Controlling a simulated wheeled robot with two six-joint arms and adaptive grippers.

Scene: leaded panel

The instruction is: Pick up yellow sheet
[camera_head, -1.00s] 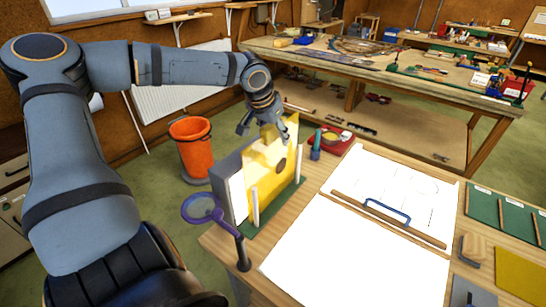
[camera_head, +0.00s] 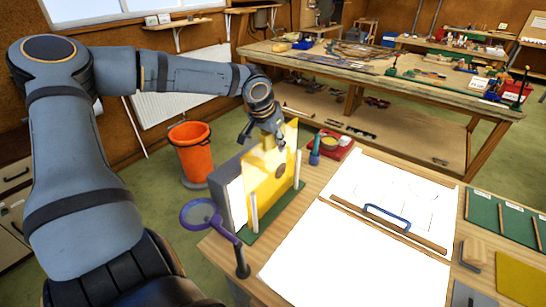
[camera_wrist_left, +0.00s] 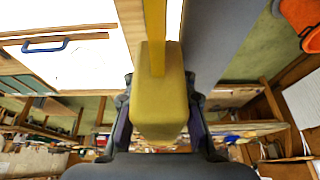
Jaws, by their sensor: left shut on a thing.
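The yellow sheet (camera_head: 262,185) stands upright on a green base (camera_head: 268,222) between pale posts, in front of a grey board (camera_head: 221,190). It has a dark round spot. My left gripper (camera_head: 264,137) is at its upper edge and shut on it. In the left wrist view, the yellow sheet (camera_wrist_left: 155,50) runs down to a thick yellow part between the fingers of my left gripper (camera_wrist_left: 159,125). The fingers hide part of its top edge. The sheet's lower edge is at the base. My right gripper is not in view.
A purple-rimmed magnifier (camera_head: 201,214) stands close in front of the sheet. A teal-topped bottle (camera_head: 314,152) and a red tray (camera_head: 338,146) are just behind right. White paper (camera_head: 340,255) with a blue-handled bar (camera_head: 387,216) covers the bench. An orange bin (camera_head: 190,155) stands left.

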